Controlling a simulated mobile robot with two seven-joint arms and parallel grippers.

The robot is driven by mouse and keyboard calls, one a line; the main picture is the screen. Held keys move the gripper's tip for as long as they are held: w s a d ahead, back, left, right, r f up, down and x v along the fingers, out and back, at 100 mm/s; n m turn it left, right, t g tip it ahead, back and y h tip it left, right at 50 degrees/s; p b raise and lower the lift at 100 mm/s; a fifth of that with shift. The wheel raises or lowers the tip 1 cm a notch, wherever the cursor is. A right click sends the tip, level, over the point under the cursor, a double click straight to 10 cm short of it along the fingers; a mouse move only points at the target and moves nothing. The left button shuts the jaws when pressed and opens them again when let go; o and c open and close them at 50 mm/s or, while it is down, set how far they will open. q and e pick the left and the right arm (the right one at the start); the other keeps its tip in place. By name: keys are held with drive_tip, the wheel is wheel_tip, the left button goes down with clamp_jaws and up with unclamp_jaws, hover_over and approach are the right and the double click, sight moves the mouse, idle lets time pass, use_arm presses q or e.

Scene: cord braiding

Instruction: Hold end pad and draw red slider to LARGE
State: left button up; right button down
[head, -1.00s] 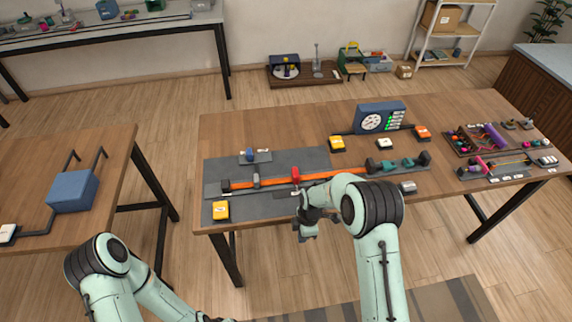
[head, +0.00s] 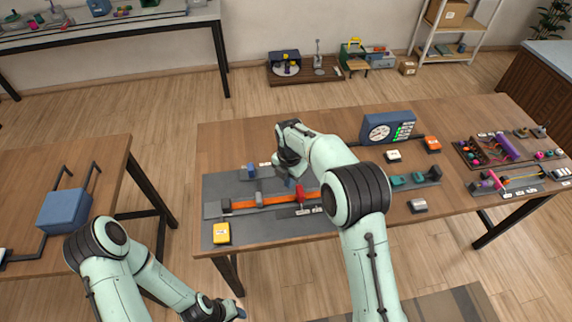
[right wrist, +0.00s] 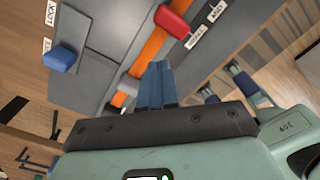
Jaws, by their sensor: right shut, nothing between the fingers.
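The red slider (head: 300,194) sits on the orange band (head: 272,200) along the long grey track; the band also shows in the right wrist view (right wrist: 150,52). Small labels (right wrist: 197,38) lie along the front of the track beside the red slider (right wrist: 172,20). A grey block (head: 258,198) straddles the band further left. I cannot tell which part is the end pad. My right gripper (head: 289,182) is above the board just left of the red slider, its blue fingers (right wrist: 156,86) together and empty. My left gripper (head: 238,312) is low in front of the table, its jaws unclear.
A small blue slider (right wrist: 60,58) with a LOCK label is behind the track. A yellow block (head: 221,233) stands at the board's front left corner. A blue box with a dial (head: 388,128) stands at the back. Bare wood (head: 235,135) lies behind the board.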

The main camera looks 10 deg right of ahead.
drive_tip(key=f, duration=0.1)
drive_tip(key=f+b, duration=0.1)
drive_tip(key=f, duration=0.2)
drive_tip(key=shift+s+f+b, duration=0.35)
drive_tip(key=shift+f+b, duration=0.05)
drive_tip(key=shift+w+f+b, duration=0.25)
drive_tip(key=shift+f+b, duration=0.05)
drive_tip(key=shift+f, duration=0.7)
drive_tip(key=shift+w+f, duration=0.1)
drive_tip(key=shift+f, duration=0.15)
use_arm(q)
drive_tip(key=shift+s+f+p, duration=0.45)
drive_tip(key=shift+s+p, duration=0.05)
drive_tip(key=shift+p, duration=0.35)
use_arm(e)
wheel_tip(320, 180, up, 5)
drive_tip(key=shift+w+r, duration=0.15)
use_arm(q)
drive_tip(key=shift+s, duration=0.1)
drive_tip(key=shift+s, duration=0.1)
clamp_jaws()
